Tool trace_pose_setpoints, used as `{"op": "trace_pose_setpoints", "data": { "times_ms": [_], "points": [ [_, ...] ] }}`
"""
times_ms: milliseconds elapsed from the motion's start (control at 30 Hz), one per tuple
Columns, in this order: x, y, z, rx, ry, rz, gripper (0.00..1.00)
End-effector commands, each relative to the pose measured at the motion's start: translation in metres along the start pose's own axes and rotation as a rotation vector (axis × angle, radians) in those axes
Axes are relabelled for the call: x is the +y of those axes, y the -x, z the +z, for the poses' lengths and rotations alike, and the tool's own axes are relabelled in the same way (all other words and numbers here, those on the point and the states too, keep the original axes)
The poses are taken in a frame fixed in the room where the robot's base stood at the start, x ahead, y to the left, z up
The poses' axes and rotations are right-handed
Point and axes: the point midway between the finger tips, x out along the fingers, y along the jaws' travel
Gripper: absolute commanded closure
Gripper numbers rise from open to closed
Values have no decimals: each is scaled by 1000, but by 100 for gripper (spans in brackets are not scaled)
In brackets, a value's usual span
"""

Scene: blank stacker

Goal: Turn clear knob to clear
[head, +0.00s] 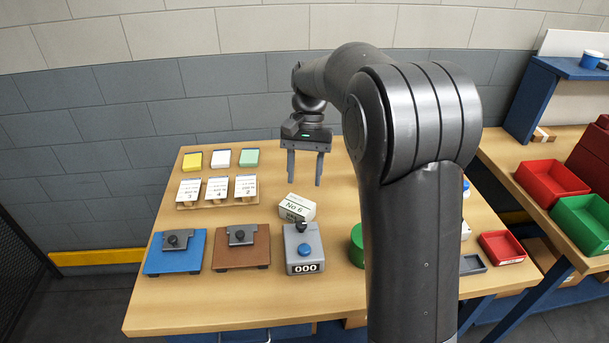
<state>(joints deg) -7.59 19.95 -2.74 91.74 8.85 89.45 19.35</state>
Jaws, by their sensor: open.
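A grey counter box (304,256) stands near the front middle of the wooden table. It has a blue round button (304,249), a display reading 000, and a small black knob (301,227) at its back edge. No label shows which way the knob is set. My gripper (305,182) is open and empty, with its fingers pointing down. It hangs above the table, behind the counter and the white box marked No.6 (296,207). That box sits just behind the knob.
Blue (165,264) and brown (231,260) plates with black-knobbed clamps stand left of the counter. Numbered cards (217,188) and coloured pads (221,158) stand behind. A green round object (356,246) is right, partly hidden by my arm.

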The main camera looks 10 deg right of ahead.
Motion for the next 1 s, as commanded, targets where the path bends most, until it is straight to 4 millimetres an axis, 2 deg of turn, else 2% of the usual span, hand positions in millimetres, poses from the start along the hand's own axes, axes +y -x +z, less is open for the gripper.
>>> {"op": "trace_pose_setpoints", "data": {
  "times_ms": [200,333,733,900,1000],
  "points": [
    [6,-1,1,-1,-104,-42,53],
    [5,-10,1,-2,-102,-41,53],
    [2,-83,1,-4,-101,-40,53],
    [1,-102,1,-3,-101,-41,53],
    [1,-107,0,-1,-101,-41,53]
  ]
}}
